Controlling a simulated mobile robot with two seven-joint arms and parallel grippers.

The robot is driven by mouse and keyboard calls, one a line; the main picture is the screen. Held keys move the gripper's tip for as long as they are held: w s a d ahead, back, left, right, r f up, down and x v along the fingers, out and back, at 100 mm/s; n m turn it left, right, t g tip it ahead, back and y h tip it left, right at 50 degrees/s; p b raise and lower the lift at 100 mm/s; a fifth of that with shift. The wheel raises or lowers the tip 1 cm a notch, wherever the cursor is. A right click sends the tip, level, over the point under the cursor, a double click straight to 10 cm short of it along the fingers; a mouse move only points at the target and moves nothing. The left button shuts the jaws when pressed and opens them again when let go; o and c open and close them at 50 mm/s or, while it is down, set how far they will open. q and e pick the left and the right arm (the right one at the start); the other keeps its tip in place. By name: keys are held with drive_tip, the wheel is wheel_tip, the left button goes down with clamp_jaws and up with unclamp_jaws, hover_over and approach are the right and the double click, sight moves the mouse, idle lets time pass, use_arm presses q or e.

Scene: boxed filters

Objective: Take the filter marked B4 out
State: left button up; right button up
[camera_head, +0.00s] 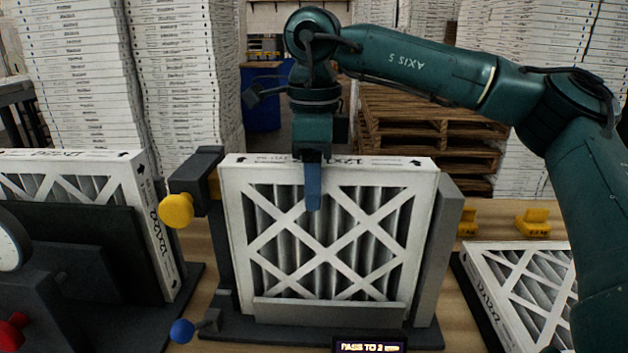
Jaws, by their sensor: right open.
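A white-framed pleated filter (330,230) stands upright in a dark fixture (449,250) in the middle. A second filter (150,225) stands upright in a fixture at the left. A third filter (520,290) lies tilted in a dark holder at the right. Print shows on their frames, but I cannot read a B4 mark on any. My right gripper (313,185) points down over the top edge of the middle filter. It is open, with one blue finger in front of the filter face; the other finger is hidden. My left gripper is not in view.
A yellow knob (177,210) and a blue knob (182,331) are at the middle fixture's left side. A red knob (12,330) is at lower left. A display (370,346) reads "PASS TO 2". Yellow blocks (533,222) sit at the right. Stacked boxes and pallets (430,130) stand behind.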

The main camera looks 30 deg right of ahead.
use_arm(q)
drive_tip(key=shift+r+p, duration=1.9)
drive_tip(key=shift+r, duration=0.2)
use_arm(e)
drive_tip(key=shift+r, duration=2.7)
drive_tip(key=o, duration=0.5)
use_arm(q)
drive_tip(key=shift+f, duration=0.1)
use_arm(e)
drive_tip(key=shift+o, duration=0.2)
drive_tip(key=shift+r, duration=0.45)
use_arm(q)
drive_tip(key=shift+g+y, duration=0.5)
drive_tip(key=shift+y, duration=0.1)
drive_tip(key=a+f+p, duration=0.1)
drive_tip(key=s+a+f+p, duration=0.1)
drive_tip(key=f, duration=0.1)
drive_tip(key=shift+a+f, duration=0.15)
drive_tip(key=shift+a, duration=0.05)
use_arm(e)
wheel_tip(320, 180, up, 12)
